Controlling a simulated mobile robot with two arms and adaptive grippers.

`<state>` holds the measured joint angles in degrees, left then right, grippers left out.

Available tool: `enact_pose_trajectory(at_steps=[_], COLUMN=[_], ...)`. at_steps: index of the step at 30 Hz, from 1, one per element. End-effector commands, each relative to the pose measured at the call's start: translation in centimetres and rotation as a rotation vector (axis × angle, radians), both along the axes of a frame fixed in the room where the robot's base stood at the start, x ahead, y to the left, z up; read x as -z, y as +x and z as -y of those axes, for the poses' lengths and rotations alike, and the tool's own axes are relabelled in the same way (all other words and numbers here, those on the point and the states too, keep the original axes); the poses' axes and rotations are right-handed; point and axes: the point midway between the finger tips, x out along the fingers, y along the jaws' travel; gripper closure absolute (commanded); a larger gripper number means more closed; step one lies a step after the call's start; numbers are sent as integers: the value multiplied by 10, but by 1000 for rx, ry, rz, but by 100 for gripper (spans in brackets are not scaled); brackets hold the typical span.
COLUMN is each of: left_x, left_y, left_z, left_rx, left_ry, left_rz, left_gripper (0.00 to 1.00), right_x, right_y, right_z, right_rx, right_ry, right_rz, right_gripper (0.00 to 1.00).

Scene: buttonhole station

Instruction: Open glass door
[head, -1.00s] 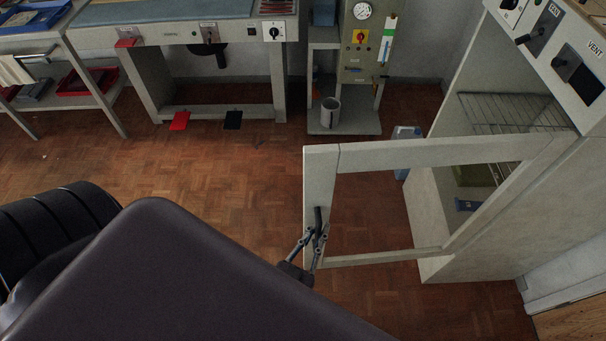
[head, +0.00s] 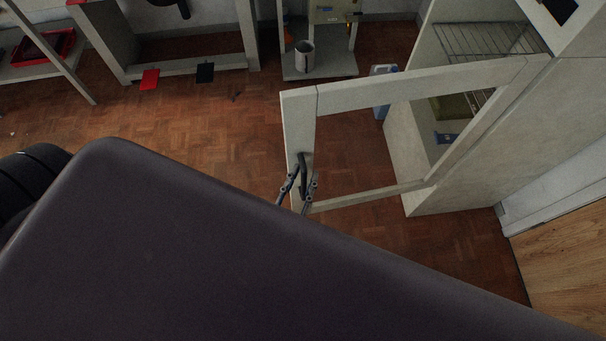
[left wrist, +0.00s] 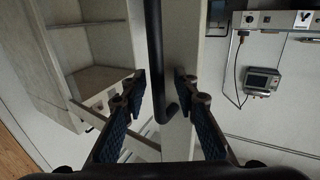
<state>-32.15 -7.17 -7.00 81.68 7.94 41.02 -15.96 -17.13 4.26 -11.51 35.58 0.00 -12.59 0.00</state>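The glass door (head: 301,130) is a pale frame around a see-through pane. It stands swung out from the light cabinet (head: 470,160) on the right. A dark bar handle (head: 303,172) is on its free edge and also shows in the left wrist view (left wrist: 155,60). My left gripper (head: 303,180) is at the handle, with one finger on each side of it. In the left wrist view the fingers (left wrist: 160,82) are spread, with a gap between the handle and the right finger. My right gripper is not in view.
Wire racks (head: 490,42) show inside the cabinet. A blue-and-white container (head: 382,90) stands on the floor behind the door. A grey cup (head: 304,57) is on a low shelf at the back.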

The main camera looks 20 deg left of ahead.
Motion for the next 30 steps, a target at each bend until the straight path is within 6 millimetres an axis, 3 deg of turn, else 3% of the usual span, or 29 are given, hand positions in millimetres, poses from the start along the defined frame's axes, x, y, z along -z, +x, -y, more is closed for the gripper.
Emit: enact_pose_trajectory(at_steps=[7, 15, 21, 30], left_x=[1, 1, 1, 0], left_y=[-20, -78, -109, -121], left_z=[1, 4, 5, 6], left_rx=[1, 1, -1, -1], left_ry=[0, 0, 0, 0], left_rz=[-3, -4, -1, 1], left_gripper=[72, 72, 72, 72], right_x=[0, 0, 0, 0], right_y=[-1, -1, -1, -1], right_z=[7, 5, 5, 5], right_rx=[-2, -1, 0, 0], right_ry=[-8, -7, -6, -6], right_rz=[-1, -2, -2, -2], right_gripper=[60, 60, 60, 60])
